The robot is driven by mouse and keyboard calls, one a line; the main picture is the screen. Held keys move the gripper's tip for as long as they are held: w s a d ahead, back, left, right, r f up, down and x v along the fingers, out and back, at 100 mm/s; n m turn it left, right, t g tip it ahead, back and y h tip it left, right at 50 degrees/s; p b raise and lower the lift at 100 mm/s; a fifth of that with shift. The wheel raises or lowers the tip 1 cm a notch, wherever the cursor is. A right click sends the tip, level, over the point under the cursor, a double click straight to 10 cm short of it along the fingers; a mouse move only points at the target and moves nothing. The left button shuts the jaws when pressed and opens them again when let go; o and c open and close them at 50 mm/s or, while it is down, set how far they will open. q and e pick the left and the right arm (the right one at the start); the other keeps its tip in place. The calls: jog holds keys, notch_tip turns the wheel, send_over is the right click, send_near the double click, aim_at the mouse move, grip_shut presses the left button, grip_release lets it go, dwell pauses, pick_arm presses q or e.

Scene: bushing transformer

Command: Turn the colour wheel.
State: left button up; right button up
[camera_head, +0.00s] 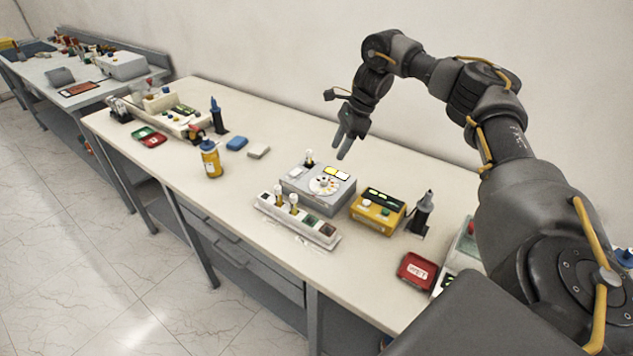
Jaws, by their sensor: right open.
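The colour wheel (324,185) is a round white disc with coloured dots on the top of a grey box (293,184) in the middle of the table. A yellow and white window (337,173) lies beside the wheel on the box, and a small vial (309,158) stands at its back left. My right gripper (342,148) is above and behind the box, pointing down, open and empty, apart from the wheel. My left gripper is not in view.
A white rack (322,238) with vials stands in front of the grey box. A yellow device (377,212) and a dark bottle (424,211) stand to its right. A red tray (416,271) lies near the front edge.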

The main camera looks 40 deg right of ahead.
aim_at(325, 179)
jog(key=p+x, duration=0.1)
jog(key=x, duration=0.9)
jog(key=shift+s+f+p, duration=0.15)
jog(key=shift+f+p, duration=0.05)
jog(key=shift+p, duration=0.1)
jog(key=shift+f, duration=0.3)
grip_shut()
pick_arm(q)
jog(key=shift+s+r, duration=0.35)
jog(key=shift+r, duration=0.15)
pick_arm(e)
jog(key=shift+m, duration=0.3)
